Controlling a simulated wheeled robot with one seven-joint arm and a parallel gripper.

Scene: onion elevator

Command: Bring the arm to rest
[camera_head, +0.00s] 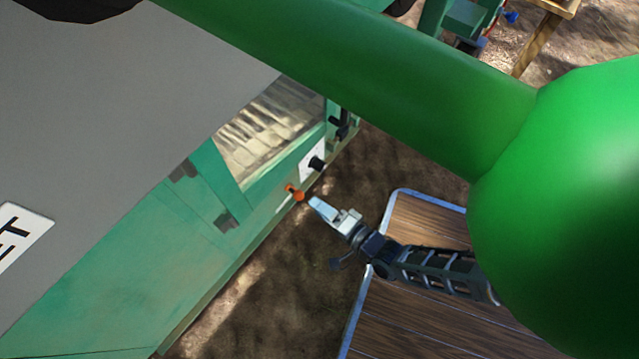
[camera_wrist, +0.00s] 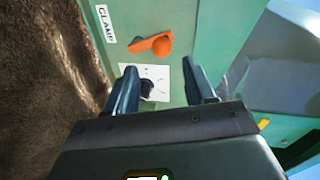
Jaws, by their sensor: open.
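My gripper (camera_head: 322,209) reaches toward the side of a green machine (camera_head: 130,265). In the wrist view my gripper (camera_wrist: 167,85) has its two fingers apart, with nothing held between them. An orange lever (camera_head: 294,193) sits on the green panel just beyond the fingertips. In the wrist view the orange lever (camera_wrist: 154,44) shows above the fingers, apart from them. A black knob (camera_wrist: 147,87) on a white plate (camera_wrist: 161,70) shows between the fingers in that view. The black knob (camera_head: 316,163) is also visible in the head view.
A label reading CLAMP (camera_wrist: 105,23) is beside the orange lever. A large green rounded part (camera_head: 570,200) and thick green tube (camera_head: 370,75) cover the right and top of the head view. A wooden platform with a metal edge (camera_head: 398,300) lies below my arm. Brown ground surrounds it.

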